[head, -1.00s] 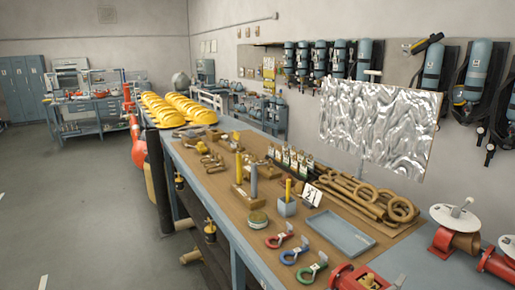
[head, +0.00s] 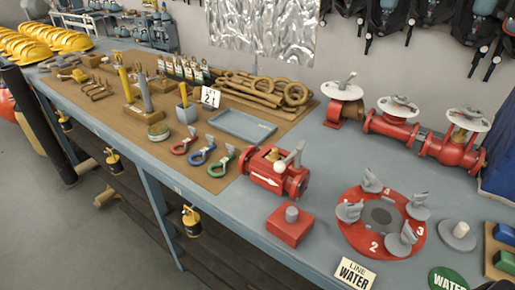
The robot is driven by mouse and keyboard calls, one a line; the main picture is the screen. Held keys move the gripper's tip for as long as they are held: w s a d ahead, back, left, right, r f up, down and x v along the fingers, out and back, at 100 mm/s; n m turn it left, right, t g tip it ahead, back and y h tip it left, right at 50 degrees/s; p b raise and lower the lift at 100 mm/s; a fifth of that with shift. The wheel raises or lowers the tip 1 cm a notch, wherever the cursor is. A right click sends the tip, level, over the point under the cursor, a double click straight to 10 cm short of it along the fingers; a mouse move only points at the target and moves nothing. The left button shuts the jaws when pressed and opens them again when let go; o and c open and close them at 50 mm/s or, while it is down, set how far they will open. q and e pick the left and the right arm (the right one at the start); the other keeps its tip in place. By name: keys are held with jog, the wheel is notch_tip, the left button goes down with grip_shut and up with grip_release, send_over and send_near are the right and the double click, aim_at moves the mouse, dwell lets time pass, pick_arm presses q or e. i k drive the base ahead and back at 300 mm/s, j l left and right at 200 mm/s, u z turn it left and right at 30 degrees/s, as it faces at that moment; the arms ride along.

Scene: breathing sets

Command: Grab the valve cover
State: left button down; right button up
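Neither of my grippers shows in the head view. Which thing is the valve cover is not labelled. A red square block with a grey knob (head: 290,225) sits near the table's front edge. A grey round disc with a pale knob (head: 458,235) lies at the right. Between them is a red round plate (head: 358,237) with numbers and several grey levers around a grey centre. A red valve body with a white arrow and grey lever (head: 277,172) stands behind the red block. Nothing is held in view.
The blue table (head: 330,150) has bare room around the valve body. Red pipe valves with white handwheels (head: 420,135) stand at the back right. A brown mat (head: 190,110) with tools and a blue-grey tray (head: 243,125) is at left.

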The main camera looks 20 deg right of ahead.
aim_at(291, 224)
jog(key=z, duration=0.45)
jog(key=i+j+z, duration=0.1)
jog(key=z, duration=0.3)
jog(key=j+z, duration=0.2)
jog(key=z, duration=0.25)
jog(key=j+z, duration=0.1)
jog(key=z, duration=0.35)
